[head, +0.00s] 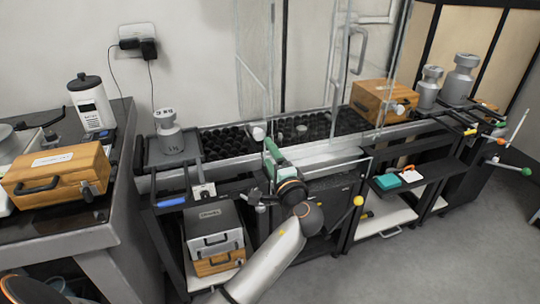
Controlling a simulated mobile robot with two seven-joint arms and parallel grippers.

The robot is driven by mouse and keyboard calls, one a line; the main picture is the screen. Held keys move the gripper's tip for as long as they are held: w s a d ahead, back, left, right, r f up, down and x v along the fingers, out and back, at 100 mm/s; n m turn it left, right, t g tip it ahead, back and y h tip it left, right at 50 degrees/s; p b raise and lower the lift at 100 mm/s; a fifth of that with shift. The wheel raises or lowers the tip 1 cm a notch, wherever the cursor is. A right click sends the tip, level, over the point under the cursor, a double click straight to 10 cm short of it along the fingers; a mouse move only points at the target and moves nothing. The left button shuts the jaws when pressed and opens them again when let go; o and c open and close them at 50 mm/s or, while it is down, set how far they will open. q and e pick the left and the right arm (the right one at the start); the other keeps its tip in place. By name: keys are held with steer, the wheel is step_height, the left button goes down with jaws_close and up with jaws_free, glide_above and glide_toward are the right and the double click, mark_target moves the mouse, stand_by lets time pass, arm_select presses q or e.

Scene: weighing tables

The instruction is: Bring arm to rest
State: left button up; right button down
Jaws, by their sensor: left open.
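My left arm (262,268) reaches up from the bottom edge in the head view. Its dark wrist with an orange band lies in front of the middle bench. My left gripper (269,152) is beyond the wrist, near the bench's front edge, open and with nothing seen in it. The fingers are small and partly hidden, so I cannot tell if they touch the bench. My right gripper is not in view.
A wooden case (58,173) sits on the left table beside a white bottle (92,104). A metal weight (168,131) stands on the bench's left end. Another wooden case (384,98) is at the right. Open floor (430,265) lies at the lower right.

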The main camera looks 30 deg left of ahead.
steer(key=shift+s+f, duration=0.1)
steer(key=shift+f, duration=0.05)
